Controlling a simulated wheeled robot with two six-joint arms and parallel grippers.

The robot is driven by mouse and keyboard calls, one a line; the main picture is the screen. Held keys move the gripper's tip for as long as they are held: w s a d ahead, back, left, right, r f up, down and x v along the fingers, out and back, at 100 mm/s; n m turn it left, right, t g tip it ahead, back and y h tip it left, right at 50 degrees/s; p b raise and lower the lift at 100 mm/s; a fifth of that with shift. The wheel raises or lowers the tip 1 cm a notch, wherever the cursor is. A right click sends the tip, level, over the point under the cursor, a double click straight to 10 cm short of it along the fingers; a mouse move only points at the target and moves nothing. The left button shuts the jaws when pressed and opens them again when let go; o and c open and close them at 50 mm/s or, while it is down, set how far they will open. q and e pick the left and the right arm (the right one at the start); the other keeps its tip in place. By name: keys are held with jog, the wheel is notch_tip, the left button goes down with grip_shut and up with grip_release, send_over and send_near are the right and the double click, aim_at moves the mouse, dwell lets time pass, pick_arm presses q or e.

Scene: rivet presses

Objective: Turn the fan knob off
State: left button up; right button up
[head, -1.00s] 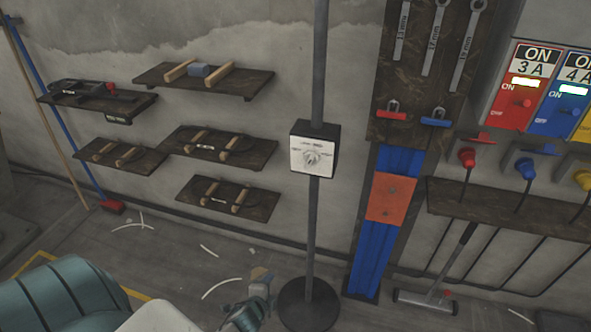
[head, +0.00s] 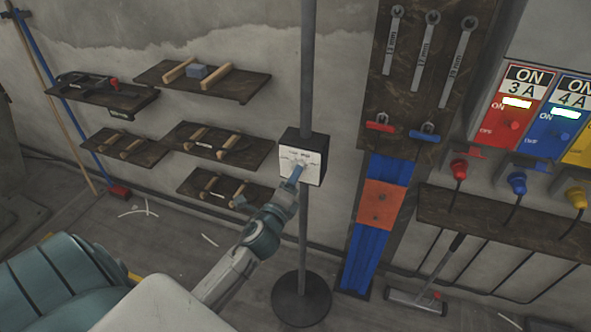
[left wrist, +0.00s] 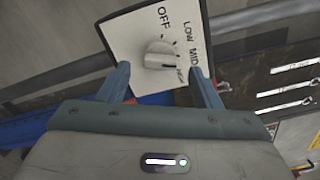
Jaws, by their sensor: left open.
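The fan control is a dark box with a white face (head: 288,174) on a thin grey pole. In the left wrist view, the white face (left wrist: 125,37) carries the words OFF, LOW and MID, plus a partly hidden label. The round silver-grey knob (left wrist: 160,54) is in its middle; I cannot tell which word it points at. My left gripper (head: 296,173) is raised in front of the box and covers part of the face. In the left wrist view, its two blue fingers (left wrist: 163,80) are open, one on each side below the knob, with nothing between them. My right gripper is out of view.
The pole stands on a round black base (head: 301,298). Small wooden shelves (head: 203,82) hang on the wall to the left. A tool board (head: 420,70), a blue rail and coloured switches (head: 515,125) are to the right.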

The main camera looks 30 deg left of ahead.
pick_arm(q)
jog(key=x, duration=0.3)
jog(key=shift+w+p, duration=0.15)
jog(key=shift+p, duration=0.15)
jog(key=c, duration=1)
jog(key=shift+a, duration=0.1)
